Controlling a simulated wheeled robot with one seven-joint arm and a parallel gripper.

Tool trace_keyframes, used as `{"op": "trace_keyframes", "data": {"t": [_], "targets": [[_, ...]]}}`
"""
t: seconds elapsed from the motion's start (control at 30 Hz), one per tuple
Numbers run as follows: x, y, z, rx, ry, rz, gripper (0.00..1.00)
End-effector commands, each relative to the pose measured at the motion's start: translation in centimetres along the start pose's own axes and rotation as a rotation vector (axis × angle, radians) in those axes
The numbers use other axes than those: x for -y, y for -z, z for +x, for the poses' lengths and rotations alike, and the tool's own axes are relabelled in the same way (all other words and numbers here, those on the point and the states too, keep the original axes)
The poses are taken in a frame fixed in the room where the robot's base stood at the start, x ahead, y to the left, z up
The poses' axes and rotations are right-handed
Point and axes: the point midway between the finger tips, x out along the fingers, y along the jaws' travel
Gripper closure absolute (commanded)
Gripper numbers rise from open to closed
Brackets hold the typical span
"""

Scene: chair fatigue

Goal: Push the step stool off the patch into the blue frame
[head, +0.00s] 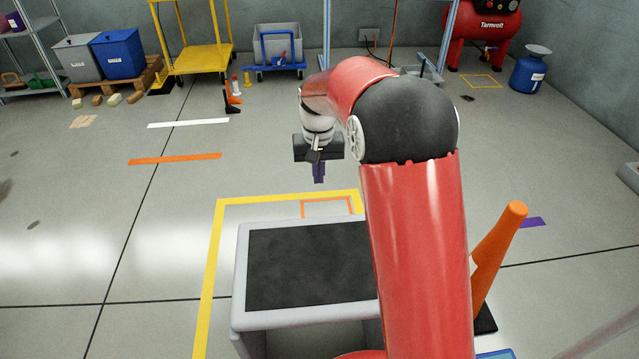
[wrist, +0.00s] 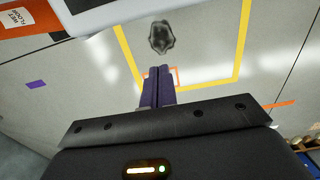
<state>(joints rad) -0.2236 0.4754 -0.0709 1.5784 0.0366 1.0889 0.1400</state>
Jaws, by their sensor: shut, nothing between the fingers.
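The step stool (head: 305,265) is light grey with a black top and stands upright at the lower middle of the head view, partly behind my red arm. Its grey edge (wrist: 105,14) crosses the top of the wrist view. My gripper (head: 319,180) is shut and empty, with purple fingers, beyond the stool's far edge and apart from it. The fingers (wrist: 160,72) point at the floor over a small orange outline (head: 327,199). A dark patch (wrist: 161,37) lies on the floor between the fingers and the stool. Only a blue sliver (head: 495,354), perhaps the blue frame, shows at the bottom edge.
A yellow floor outline (head: 210,262) runs around the stool's left and far sides. White (head: 188,123) and orange (head: 175,159) strips lie on clear floor at left. A yellow cart (head: 202,57) stands far back.

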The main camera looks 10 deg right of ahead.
Motion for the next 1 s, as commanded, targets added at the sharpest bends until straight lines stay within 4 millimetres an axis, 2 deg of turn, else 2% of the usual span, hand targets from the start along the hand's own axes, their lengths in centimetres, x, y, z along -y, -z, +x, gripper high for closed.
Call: {"op": "trace_keyframes", "data": {"t": [0.1,0.37,0.5,0.63,1.0], "targets": [[0.0,-0.1,2.7,0.005,-0.001,0.0,1.0],[0.0,-0.1,8.2,0.004,-0.001,0.0,1.0],[0.0,-2.2,8.0,-0.001,0.0,0.0,1.0],[-0.1,-3.5,8.0,0.0,0.0,0.0,1.0],[0.0,-4.1,8.0,0.0,0.0,0.0,1.0]]}}
